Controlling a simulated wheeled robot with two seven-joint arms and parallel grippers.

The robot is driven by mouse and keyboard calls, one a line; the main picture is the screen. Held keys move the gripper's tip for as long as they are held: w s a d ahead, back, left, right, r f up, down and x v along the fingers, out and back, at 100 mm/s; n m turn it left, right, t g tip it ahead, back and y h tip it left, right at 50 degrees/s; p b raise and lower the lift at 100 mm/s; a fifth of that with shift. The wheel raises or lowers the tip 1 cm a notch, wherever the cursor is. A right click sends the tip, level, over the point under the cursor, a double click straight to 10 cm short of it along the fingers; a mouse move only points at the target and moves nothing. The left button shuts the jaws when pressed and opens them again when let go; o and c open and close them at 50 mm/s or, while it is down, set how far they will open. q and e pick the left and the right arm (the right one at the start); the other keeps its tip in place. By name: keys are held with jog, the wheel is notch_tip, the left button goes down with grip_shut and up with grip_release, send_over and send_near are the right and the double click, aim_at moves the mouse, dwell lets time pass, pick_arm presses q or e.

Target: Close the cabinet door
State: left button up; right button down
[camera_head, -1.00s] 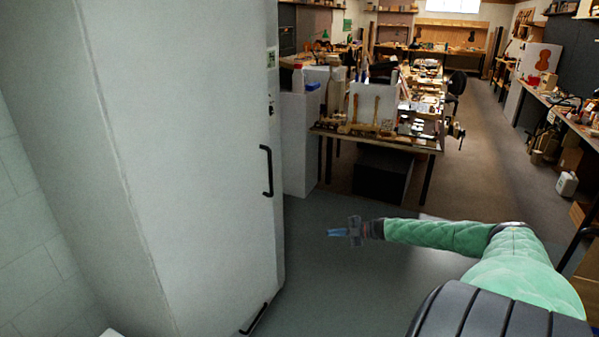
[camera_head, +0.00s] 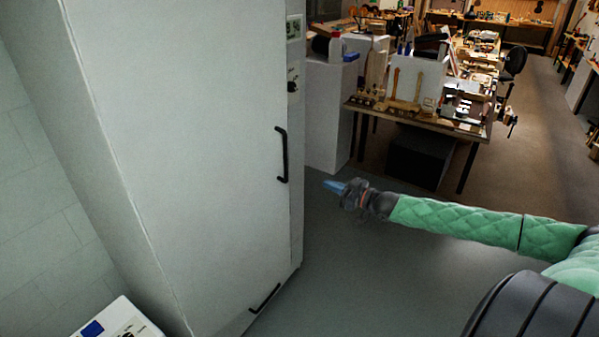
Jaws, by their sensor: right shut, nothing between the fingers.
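A tall white cabinet (camera_head: 190,130) fills the left of the head view. A black vertical handle (camera_head: 283,155) is on its large face near the right edge, and a second black handle (camera_head: 264,298) sits slanted near the bottom. I cannot tell whether the cabinet door stands slightly ajar or flush. My right gripper (camera_head: 332,186) reaches in from the right, its bluish fingers pointing left. It is shut and empty, to the right of the upper handle in the picture and apart from the cabinet. My left gripper is not in view.
A workbench (camera_head: 440,118) with tools and violin parts stands behind my right arm, with a dark box (camera_head: 420,155) beneath it. A white unit (camera_head: 330,115) stands beside the cabinet. A white box (camera_head: 120,322) shows at the bottom left. The grey floor (camera_head: 370,270) is clear.

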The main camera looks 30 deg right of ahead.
jog(key=shift+w, duration=0.1)
